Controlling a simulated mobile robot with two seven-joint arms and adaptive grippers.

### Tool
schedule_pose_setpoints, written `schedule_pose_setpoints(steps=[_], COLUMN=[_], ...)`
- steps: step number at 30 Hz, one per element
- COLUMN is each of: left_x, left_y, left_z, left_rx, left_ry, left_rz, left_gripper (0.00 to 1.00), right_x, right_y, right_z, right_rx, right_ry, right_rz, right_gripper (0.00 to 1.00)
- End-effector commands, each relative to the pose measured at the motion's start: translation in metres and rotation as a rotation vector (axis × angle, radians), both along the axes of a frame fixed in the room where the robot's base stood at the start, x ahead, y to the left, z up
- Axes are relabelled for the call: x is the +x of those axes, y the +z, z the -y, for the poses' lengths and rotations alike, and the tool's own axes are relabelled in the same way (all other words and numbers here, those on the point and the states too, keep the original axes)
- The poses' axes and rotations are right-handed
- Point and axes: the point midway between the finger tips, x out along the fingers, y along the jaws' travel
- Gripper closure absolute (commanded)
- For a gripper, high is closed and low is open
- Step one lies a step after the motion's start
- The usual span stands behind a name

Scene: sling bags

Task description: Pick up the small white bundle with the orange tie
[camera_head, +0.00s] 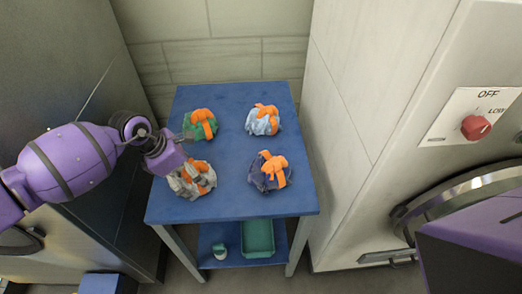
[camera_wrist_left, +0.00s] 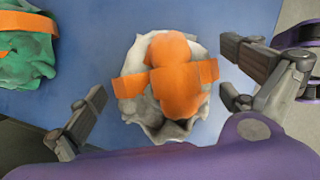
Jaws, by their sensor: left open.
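The white bundle with the orange tie (camera_head: 178,185) sits at the front left of the blue table. In the left wrist view the white bundle (camera_wrist_left: 150,119) lies between the spread fingers, with its orange tie (camera_wrist_left: 175,75) on top. My left gripper (camera_head: 177,165) is above the bundle and hides part of it in the head view. In the wrist view the left gripper (camera_wrist_left: 163,82) is open and empty, with fingers on both sides of the bundle. My right gripper is not in view.
A green bundle (camera_head: 193,129) is behind the white one. A pale blue bundle (camera_head: 258,124) is back right and a dark blue bundle (camera_head: 262,180) front right. The blue table (camera_head: 228,205) stands between a dark cabinet and a pale machine (camera_head: 345,130). A green tray (camera_head: 258,252) sits on the lower shelf.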

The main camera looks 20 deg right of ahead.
Motion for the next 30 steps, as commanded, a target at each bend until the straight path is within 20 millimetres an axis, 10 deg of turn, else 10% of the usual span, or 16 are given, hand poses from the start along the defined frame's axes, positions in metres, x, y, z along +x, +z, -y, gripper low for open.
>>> schedule_pose_setpoints(steps=[5, 16, 30], left_x=[0.000, 0.000, 0.001], left_y=[0.001, 0.001, 0.015], left_z=[0.000, 0.000, 0.000], left_rx=[-0.001, -0.001, -0.003], left_ry=[0.000, 0.000, 0.000], left_rz=[0.001, 0.001, 0.003], left_gripper=[0.00, 0.49, 0.49], right_x=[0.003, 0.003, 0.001], right_y=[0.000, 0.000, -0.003], right_z=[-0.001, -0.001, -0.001], right_rx=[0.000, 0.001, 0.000], right_ry=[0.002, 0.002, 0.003], right_rz=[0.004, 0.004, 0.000], right_gripper=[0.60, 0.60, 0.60])
